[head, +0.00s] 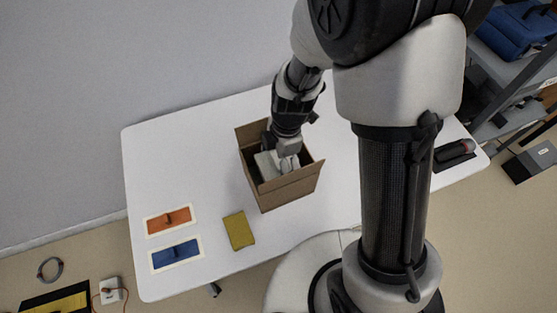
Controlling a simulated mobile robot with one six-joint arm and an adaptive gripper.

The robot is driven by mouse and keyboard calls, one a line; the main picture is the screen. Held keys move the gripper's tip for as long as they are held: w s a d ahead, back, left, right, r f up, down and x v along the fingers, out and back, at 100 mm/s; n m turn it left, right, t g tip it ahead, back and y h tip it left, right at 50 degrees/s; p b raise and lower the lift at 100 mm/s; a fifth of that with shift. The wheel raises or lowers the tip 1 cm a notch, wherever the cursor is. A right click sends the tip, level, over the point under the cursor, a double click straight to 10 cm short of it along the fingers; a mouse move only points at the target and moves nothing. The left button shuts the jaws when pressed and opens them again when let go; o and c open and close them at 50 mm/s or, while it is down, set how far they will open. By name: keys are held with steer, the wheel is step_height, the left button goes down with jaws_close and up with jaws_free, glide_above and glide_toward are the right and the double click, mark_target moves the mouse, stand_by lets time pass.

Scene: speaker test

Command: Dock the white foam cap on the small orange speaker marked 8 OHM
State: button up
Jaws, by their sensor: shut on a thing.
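My gripper (284,162) reaches down into an open cardboard box (291,191) on the white table. It is shut on a pale white piece (267,164) inside the box, which may be the foam cap; the box wall and gripper hide part of it. An orange rectangular piece (158,223) with a pale border and a small raised part lies flat at the table's left. A similar blue piece (176,254) lies just below it. No marking such as 8 OHM is readable on either one, and I cannot tell if the orange one is the speaker.
A yellow-olive block (239,231) lies between the box and the coloured pieces. A dark object with a red end (455,152) lies at the table's right end. The white table (180,160) is clear at upper left. A grey shelf (507,75) stands at right.

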steer(key=shift+f, duration=0.1)
steer(key=o, duration=0.5)
steer(key=shift+r+p, duration=0.6)
steer(key=shift+p, duration=0.1)
steer(key=s+d+r+m+t+p, duration=0.1)
steer(key=s+d+r+m+p, duration=0.3)
steer(key=r, duration=0.8)
steer(key=s+d+r+m+t, duration=0.15)
steer(key=r+m, duration=0.45)
steer(key=r, duration=0.6)
steer(key=s+d+r+m+t, duration=0.1)
steer(key=s+d+r+m, duration=0.1)
steer(key=m, duration=0.4)
steer(key=s+d+r+m+t+h, duration=0.1)
steer(key=s+d+r+m, duration=0.2)
steer(key=s+r+m, duration=0.1)
steer(key=shift+s+d+m, duration=0.2)
steer(key=shift+s+m, duration=0.7)
steer(key=shift+s, duration=0.15)
steer(key=shift+t, duration=0.25)
